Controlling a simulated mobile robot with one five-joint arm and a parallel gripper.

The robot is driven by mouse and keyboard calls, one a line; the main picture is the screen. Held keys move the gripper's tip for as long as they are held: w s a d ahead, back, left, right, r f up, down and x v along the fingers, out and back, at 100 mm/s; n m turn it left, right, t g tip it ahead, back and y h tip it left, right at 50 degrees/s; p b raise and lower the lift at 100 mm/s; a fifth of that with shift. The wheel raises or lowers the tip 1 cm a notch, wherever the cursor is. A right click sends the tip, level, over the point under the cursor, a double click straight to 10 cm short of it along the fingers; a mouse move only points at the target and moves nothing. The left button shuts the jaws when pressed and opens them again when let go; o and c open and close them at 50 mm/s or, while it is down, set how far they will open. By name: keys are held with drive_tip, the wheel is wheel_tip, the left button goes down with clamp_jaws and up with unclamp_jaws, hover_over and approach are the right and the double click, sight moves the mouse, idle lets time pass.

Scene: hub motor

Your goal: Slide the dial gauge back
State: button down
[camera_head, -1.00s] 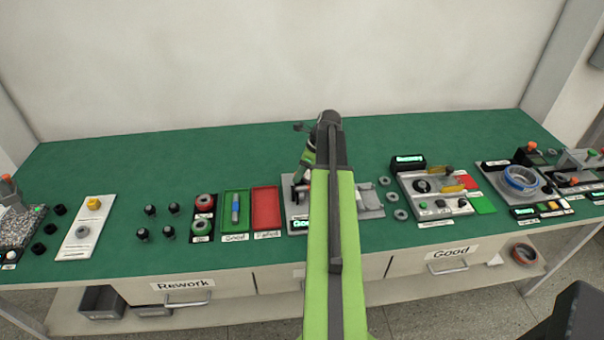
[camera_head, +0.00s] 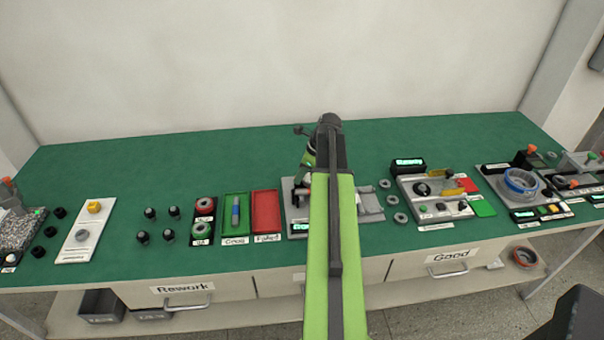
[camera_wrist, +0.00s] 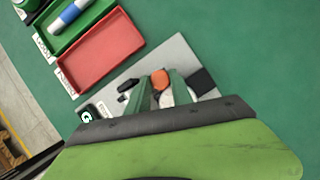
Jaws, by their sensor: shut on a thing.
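The gauge station is a grey plate (camera_wrist: 188,52) with a small lit green display (camera_wrist: 88,116) at its front corner. It also shows in the head view (camera_head: 371,201), partly behind my arm. My gripper (camera_wrist: 160,84) is over this plate, its two green fingers on either side of an orange knob (camera_wrist: 160,78). The gripper is shut on the knob, which seems to belong to the dial gauge. A pale round part (camera_wrist: 168,97) shows between the fingers. My wrist hides the rest of the gauge. In the head view my arm hides the fingertips.
The green bench top (camera_head: 200,160) behind is clear.

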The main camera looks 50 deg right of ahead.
idle(0.8)
drive_tip(key=w+d, duration=0.2)
drive_tip(key=shift+w+d, duration=0.15)
drive_tip(key=shift+w, duration=0.2)
drive_tip(key=c, duration=1.1)
unclamp_jaws()
drive_tip(key=shift+c, duration=0.2)
drive_tip(key=shift+s+r+p, duration=0.15)
drive_tip(key=shift+r+p, duration=0.35)
drive_tip(key=shift+p, duration=0.05)
drive_tip(key=p+v, duration=1.5)
drive_tip(key=v, duration=0.1)
drive_tip(key=shift+s+r, duration=0.15)
drive_tip(key=shift+s, duration=0.05)
drive_tip(key=shift+d, duration=0.15)
